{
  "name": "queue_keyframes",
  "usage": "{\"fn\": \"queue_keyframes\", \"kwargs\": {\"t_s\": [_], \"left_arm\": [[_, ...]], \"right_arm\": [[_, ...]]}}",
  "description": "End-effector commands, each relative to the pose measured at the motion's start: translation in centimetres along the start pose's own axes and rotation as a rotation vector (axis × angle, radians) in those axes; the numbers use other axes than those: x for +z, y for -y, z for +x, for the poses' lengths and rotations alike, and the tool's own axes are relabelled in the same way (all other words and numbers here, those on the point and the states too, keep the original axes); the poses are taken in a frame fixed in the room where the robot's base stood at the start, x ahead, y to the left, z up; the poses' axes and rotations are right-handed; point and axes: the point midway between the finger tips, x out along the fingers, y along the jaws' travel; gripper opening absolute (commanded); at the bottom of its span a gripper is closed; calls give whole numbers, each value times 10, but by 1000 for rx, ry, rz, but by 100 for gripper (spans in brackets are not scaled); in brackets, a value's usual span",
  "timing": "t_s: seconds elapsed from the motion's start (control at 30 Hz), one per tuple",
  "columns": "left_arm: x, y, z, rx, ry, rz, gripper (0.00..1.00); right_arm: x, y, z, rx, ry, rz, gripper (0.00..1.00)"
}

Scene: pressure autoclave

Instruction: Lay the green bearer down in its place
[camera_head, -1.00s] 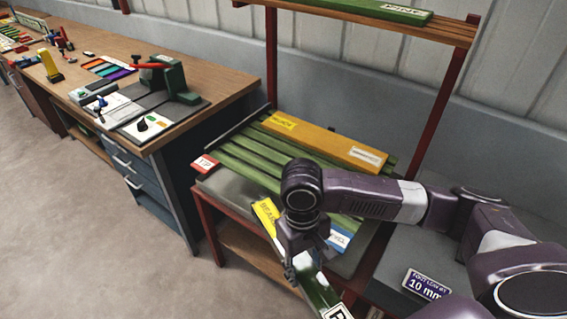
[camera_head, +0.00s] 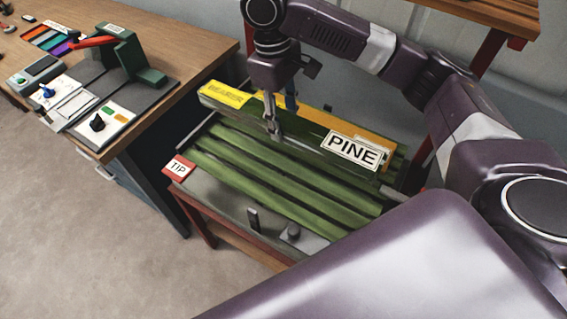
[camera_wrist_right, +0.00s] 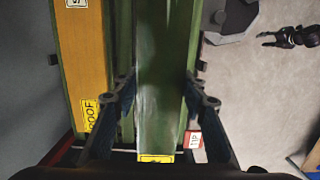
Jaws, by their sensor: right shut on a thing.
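The green bearer (camera_head: 305,130) is a long bar with a yellow BEARER label on its left end and a white PINE label near its right end. My right gripper (camera_head: 272,128) is shut on it near the middle and holds it over the rear of the green slats (camera_head: 270,180), alongside the ochre bar (camera_head: 320,118). The wrist view shows the bearer (camera_wrist_right: 163,80) between the two fingers (camera_wrist_right: 155,95), with the ochre bar (camera_wrist_right: 88,60) to its left. I cannot tell whether the bearer touches what is below.
Small grey fittings (camera_head: 290,232) stand on the front ledge. A wooden workbench (camera_head: 190,50) with tools is at the left. A wooden shelf (camera_head: 500,15) on red posts overhangs the back right.

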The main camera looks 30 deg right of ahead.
Motion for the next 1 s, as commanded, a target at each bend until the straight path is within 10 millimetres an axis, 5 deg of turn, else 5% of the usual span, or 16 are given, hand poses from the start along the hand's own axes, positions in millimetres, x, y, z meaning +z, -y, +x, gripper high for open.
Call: {"fn": "queue_keyframes", "kwargs": {"t_s": [0.5,1.0], "left_arm": [[8,-1,-3,1,12,1,40],[-1,-1,-8,2,-1,4,40]], "right_arm": [[-14,0,120,-1,2,3,0],[-21,0,176,0,1,3,0]]}}
